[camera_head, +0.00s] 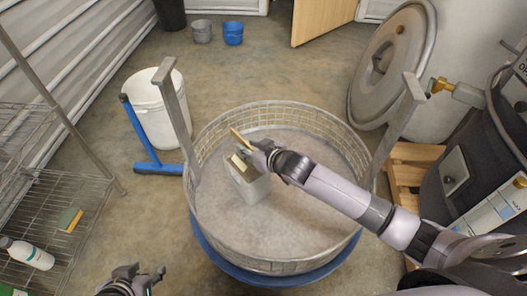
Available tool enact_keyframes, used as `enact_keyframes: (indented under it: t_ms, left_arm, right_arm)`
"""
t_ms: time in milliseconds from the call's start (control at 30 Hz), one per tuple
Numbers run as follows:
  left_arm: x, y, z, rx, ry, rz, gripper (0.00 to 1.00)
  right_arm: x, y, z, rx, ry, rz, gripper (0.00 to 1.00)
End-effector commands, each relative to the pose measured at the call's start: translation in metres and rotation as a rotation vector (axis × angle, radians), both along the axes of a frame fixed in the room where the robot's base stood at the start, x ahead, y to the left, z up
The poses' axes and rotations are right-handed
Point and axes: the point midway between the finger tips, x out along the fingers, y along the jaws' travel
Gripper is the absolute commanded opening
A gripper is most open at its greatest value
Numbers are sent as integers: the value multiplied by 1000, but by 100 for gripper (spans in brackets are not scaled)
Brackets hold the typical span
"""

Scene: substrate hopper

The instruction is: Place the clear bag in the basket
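A pale grey, see-through bag (250,188) stands inside the large round wire basket (285,265), left of the basket's middle. My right gripper (239,150) reaches in from the right over the basket, at the bag's upper end. Its two tan-tipped fingers look spread apart, one clear of the bag and one at its top edge. The arm hides part of the basket floor. Whether the bag's base rests on the floor is hard to tell. My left gripper (145,273) is low at the bottom left, outside the basket, open and empty.
Upright metal bars (178,110) rise at the basket's left and right sides. A round metal lid (385,65) and dark machine (465,160) stand at right.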

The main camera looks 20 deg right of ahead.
Motion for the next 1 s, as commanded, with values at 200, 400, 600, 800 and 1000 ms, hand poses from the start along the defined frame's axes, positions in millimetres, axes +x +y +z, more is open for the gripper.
enact_keyframes:
  t_ms: [200,400,600,800,1000]
  left_arm:
    - [-49,15,-6,46,224,18,40]
    - [-52,15,3,48,240,19,40]
    - [-52,15,7,48,238,19,40]
    - [-52,15,7,48,238,19,40]
    - [-52,15,7,48,237,19,40]
  right_arm:
    - [-33,-13,21,-2,2,1,29]
    - [-65,-26,39,-1,3,0,29]
    - [-80,-32,48,-2,0,0,29]
    - [-84,-33,49,-2,4,-2,29]
    - [-126,-27,33,-41,120,-57,29]
